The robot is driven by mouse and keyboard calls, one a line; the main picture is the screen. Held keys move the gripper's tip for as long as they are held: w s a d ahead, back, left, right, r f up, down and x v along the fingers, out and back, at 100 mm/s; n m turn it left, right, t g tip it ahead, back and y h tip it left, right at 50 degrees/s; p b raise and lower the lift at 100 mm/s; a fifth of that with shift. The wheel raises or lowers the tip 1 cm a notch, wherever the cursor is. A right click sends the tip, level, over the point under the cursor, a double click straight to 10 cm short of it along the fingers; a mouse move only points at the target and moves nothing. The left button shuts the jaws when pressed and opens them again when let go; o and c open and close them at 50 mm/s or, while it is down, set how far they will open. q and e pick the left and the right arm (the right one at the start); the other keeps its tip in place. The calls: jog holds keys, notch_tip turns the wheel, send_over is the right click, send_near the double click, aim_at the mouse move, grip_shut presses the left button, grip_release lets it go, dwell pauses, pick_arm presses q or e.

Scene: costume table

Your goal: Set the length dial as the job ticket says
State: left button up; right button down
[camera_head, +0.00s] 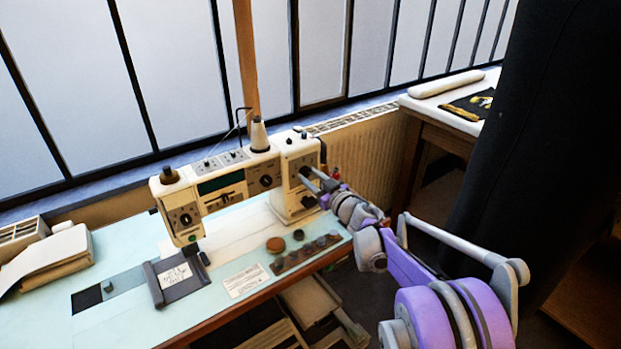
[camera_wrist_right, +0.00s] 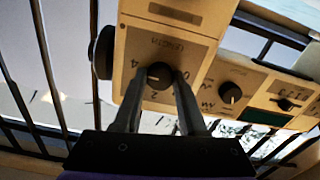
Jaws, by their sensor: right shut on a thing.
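My right gripper (camera_wrist_right: 160,80) is shut on the dial, with one finger on each side. In the head view my right gripper (camera_head: 312,180) reaches the machine's right end, and its fingers partly hide the dial. My left gripper is out of view.
A printed card (camera_head: 245,280) and a dark strip of round pieces (camera_head: 306,255) lie on the pale table. A thread cone (camera_head: 259,135) stands on the machine. Two other dials show in the right wrist view, one a round knob (camera_wrist_right: 229,92). Windows stand behind.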

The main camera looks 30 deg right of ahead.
jog(key=shift+m, duration=0.6)
jog(key=shift+c, duration=2.3)
grip_release()
jog(key=s, duration=1.1)
jog(key=shift+d, duration=0.45)
jog(key=shift+w, duration=0.1)
